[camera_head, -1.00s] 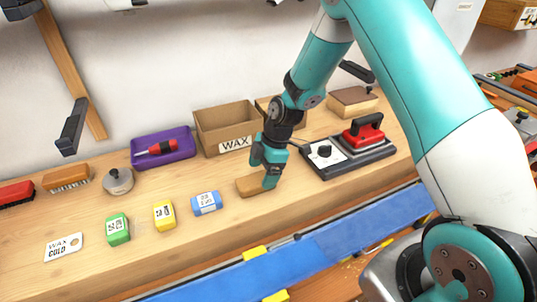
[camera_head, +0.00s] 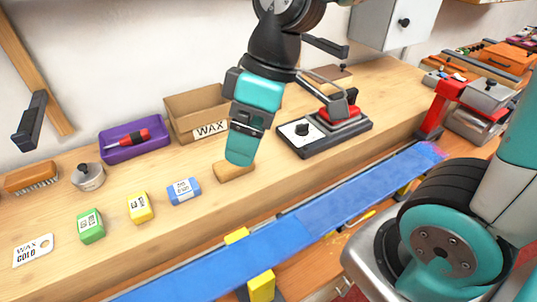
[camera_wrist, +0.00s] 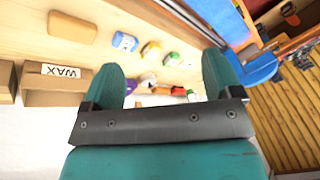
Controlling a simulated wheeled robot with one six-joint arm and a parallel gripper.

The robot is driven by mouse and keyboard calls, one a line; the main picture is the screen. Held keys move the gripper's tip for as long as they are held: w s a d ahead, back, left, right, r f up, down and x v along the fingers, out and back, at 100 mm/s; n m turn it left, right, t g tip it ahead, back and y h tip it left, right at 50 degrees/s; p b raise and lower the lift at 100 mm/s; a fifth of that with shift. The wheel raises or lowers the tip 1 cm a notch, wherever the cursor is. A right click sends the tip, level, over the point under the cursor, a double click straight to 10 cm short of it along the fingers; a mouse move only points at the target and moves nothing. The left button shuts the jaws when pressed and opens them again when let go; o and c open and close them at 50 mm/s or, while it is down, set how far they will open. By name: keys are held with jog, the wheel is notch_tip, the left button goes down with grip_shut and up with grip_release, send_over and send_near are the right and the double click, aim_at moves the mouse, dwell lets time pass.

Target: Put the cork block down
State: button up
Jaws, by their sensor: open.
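The tan cork block (camera_head: 234,171) lies flat on the wooden bench, right of the blue wax block. In the head view my gripper (camera_head: 240,160) is in front of it and hides part of it. In the wrist view the cork block (camera_wrist: 72,27) lies at the upper left, outside the jaws. There my gripper (camera_wrist: 165,80) has its two teal fingers spread wide with nothing held between them.
Blue (camera_head: 184,191), yellow (camera_head: 140,208) and green (camera_head: 90,226) wax blocks stand left along the bench (camera_head: 205,222). Behind are a purple tray (camera_head: 128,150) and a WAX box (camera_head: 185,127). A hot plate with a red iron (camera_head: 325,132) stands right. A blue strip (camera_head: 330,212) runs along the front.

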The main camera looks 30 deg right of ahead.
jog(key=s+r+m, duration=0.1)
jog(key=s+m, duration=0.2)
jog(key=s, duration=0.4)
jog(key=shift+s+a, duration=0.15)
jog(key=shift+a, duration=0.25)
dwell(0.6)
